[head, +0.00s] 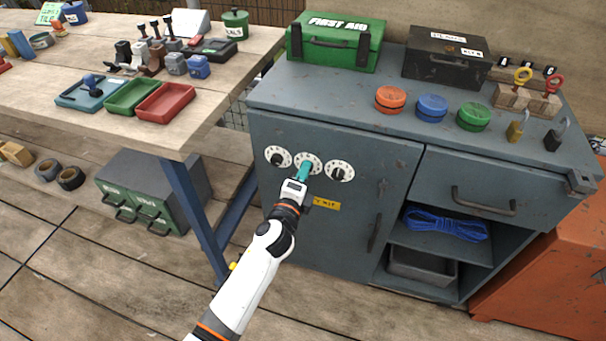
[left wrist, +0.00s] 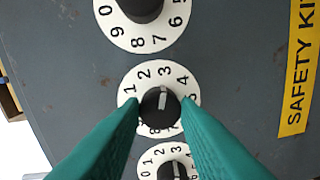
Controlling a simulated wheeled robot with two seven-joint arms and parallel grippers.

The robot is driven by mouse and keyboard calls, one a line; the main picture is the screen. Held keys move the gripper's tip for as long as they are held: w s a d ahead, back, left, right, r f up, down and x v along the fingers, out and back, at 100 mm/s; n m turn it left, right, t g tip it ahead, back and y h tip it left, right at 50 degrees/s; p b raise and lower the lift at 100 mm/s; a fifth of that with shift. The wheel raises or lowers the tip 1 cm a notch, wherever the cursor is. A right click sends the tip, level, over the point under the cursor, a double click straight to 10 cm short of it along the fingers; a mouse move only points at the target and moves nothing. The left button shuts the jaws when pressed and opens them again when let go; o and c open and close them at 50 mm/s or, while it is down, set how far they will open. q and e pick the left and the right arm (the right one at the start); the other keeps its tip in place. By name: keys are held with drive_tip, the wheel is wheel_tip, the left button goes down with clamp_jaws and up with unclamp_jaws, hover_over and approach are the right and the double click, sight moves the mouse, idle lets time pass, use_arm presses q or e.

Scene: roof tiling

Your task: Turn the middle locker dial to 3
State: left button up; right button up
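Three white dials with black knobs sit in a row on the grey locker's door (head: 300,224). The middle dial (head: 308,157) is partly covered by my left gripper (head: 303,178) in the head view. In the left wrist view the middle dial's knob (left wrist: 160,108) sits between the teal fingertips (left wrist: 161,103), which appear to touch both its sides. Its white mark points at about 3. The right dial (head: 340,171) shows at the top of the left wrist view (left wrist: 162,42), and the left dial (head: 278,157) shows at the bottom (left wrist: 147,166). My right gripper is out of view.
A yellow safety-kit label (head: 326,203) is below the dials. A workbench (head: 215,84) with trays and a blue leg stands to the left. The locker top (head: 340,90) holds a green first aid box (head: 335,40), a black case and coloured tins.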

use_arm(q)
drive_tip(key=o, duration=0.4)
drive_tip(key=p+v, duration=0.1)
drive_tip(key=v, duration=1.1)
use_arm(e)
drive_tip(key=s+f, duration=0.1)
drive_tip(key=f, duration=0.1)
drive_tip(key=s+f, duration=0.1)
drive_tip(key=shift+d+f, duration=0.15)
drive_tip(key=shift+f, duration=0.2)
